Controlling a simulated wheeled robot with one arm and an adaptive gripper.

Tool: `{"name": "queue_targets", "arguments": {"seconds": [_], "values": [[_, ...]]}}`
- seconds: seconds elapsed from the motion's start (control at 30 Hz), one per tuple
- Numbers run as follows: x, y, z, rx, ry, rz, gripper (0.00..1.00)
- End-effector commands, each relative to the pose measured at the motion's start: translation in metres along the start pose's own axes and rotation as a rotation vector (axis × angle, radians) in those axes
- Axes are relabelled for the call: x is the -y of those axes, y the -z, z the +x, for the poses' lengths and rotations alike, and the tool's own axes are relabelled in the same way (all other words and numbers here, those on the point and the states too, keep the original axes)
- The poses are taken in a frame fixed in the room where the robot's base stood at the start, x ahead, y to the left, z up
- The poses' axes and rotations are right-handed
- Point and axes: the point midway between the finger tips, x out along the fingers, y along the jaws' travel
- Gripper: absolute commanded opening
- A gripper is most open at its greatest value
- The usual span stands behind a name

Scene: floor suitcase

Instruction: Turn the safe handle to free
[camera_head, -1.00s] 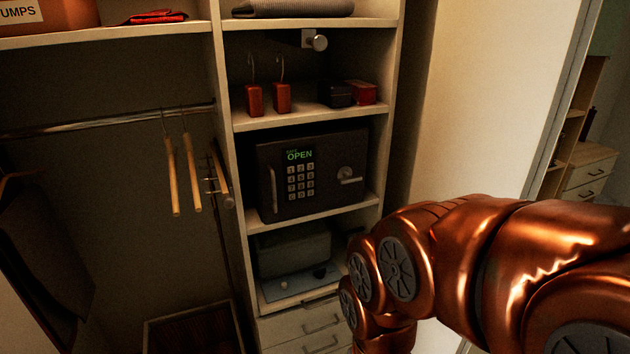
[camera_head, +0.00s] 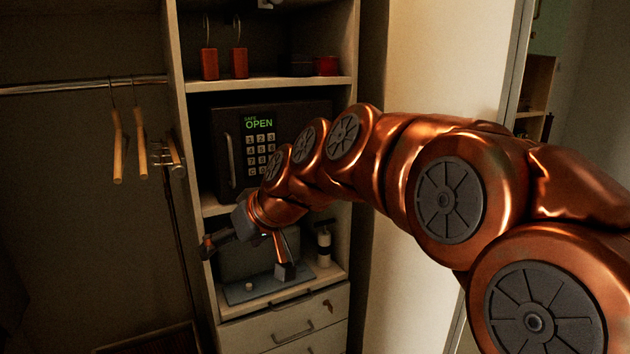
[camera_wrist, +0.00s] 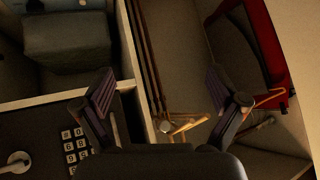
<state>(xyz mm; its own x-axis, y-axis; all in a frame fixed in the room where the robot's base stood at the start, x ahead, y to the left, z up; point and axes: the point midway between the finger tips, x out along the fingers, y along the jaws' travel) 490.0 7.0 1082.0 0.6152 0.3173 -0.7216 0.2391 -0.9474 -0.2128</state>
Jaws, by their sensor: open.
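The dark safe (camera_head: 222,112) stands on a middle shelf, with a green display reading OPEN, a keypad (camera_head: 260,153) and a pale vertical bar (camera_head: 230,160) at its left. In the head view my arm hides the right side of its front, where the lever handle is. In the wrist view the safe (camera_wrist: 30,128) is at lower left, with its keypad (camera_wrist: 74,147) and the round silver handle with a short lever (camera_wrist: 17,161) at the edge. My gripper (camera_head: 246,258) is open and empty, below the safe front. In the wrist view the gripper (camera_wrist: 168,92) has its fingers wide apart, away from the handle.
Wooden hangers (camera_head: 118,146) hang left of the shelf column. A grey box (camera_head: 240,258) and a dispenser bottle (camera_head: 323,246) stand on the shelf below. Red padlock-shaped items (camera_head: 209,64) sit above. Drawers (camera_head: 290,325) are underneath. A pale panel (camera_head: 430,75) stands at right.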

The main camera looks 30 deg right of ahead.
Motion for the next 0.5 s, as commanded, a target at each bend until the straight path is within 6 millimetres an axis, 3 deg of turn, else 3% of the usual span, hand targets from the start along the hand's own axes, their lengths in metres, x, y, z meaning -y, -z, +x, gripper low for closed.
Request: {"name": "queue_targets", "arguments": {"seconds": [0.03, 0.2, 0.37, 0.5], "values": [[-0.016, 0.003, 0.015, -0.053, -0.004, -0.003, 0.96], [-0.063, 0.048, 0.016, -0.257, -0.042, -0.027, 0.96], [-0.117, 0.081, 0.007, -0.439, -0.108, -0.045, 0.96], [-0.170, 0.100, -0.013, -0.593, -0.189, -0.055, 0.96]]}}
